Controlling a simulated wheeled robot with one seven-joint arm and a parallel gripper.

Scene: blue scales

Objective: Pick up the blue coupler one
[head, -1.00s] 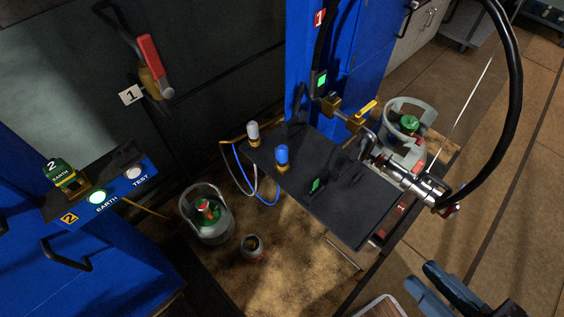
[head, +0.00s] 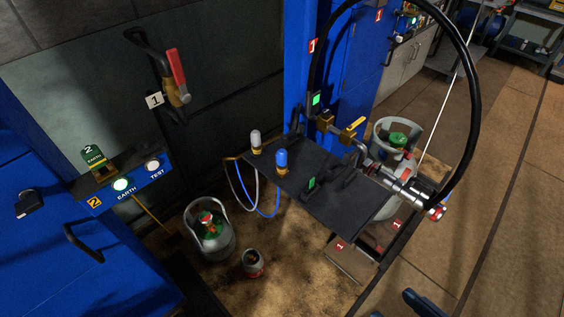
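The blue coupler (head: 281,160) stands upright on the black shelf (head: 345,216), near its left edge. It has a blue body on a brass base, and a blue hose loops below it. A white coupler (head: 255,140) of the same shape stands behind it to the left. A dark blue-grey part, likely the tip of my gripper (head: 425,303), shows at the bottom edge, right of centre. It is well apart from the blue coupler, and most of it is cut off. Whether it is open or shut cannot be told.
Black handles and a green-lit switch (head: 311,183) stand on the shelf. A silver coupling (head: 405,188) with a thick black hose (head: 472,110) juts out at its right. A gas cylinder (head: 210,234) and a small can (head: 253,264) stand on the floor below. The floor at right is clear.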

